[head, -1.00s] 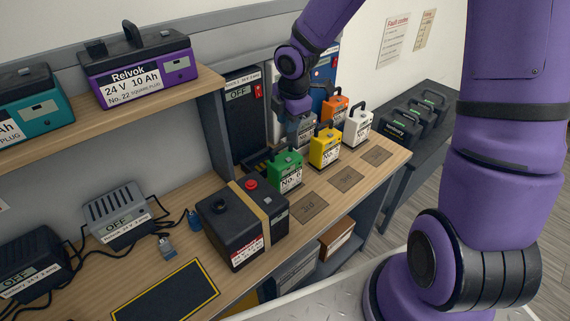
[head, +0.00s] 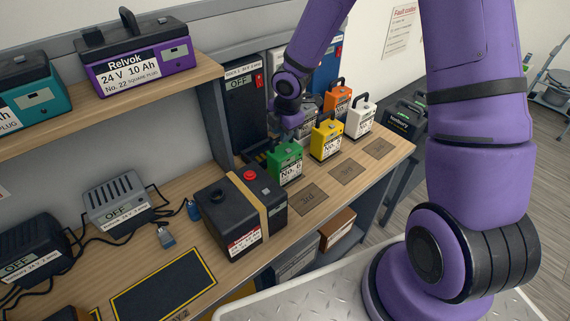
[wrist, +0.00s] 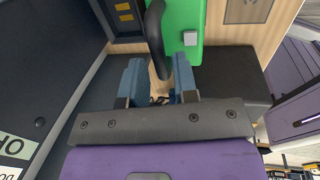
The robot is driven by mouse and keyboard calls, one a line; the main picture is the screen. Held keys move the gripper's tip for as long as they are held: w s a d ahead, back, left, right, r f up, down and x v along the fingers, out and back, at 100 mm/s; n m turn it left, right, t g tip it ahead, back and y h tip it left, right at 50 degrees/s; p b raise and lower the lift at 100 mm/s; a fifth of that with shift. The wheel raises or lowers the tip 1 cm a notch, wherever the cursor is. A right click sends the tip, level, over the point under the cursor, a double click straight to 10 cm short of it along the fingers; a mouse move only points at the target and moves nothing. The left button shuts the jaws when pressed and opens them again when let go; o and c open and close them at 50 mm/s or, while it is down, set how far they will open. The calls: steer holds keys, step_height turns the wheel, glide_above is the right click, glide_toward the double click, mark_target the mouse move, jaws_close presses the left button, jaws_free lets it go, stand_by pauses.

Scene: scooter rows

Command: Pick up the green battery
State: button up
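The green battery (head: 287,166) stands upright on the wooden bench, left of the yellow battery (head: 326,143). Its black carry handle is at the top. My gripper (head: 289,136) is low, just behind and above the green battery in the head view. In the wrist view, my gripper (wrist: 157,75) is open, with two blue fingers apart. The green battery's black handle (wrist: 157,42) reaches between the fingertips, with the green body (wrist: 186,32) at the top of the picture. I cannot tell whether the fingers touch the handle.
A large black battery with a tan strap (head: 240,215) stands at front left of the green one. White (head: 360,121) and orange (head: 337,103) batteries stand to the right. Marked squares (head: 309,198) lie bare in front. A black charger cabinet (head: 244,110) is behind.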

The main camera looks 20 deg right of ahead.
steer(key=shift+w+f, duration=0.2)
steer(key=shift+f, duration=0.6)
steer(key=shift+w+f, duration=0.15)
steer(key=shift+f, duration=0.6)
jaws_close()
steer(key=shift+r, duration=0.1)
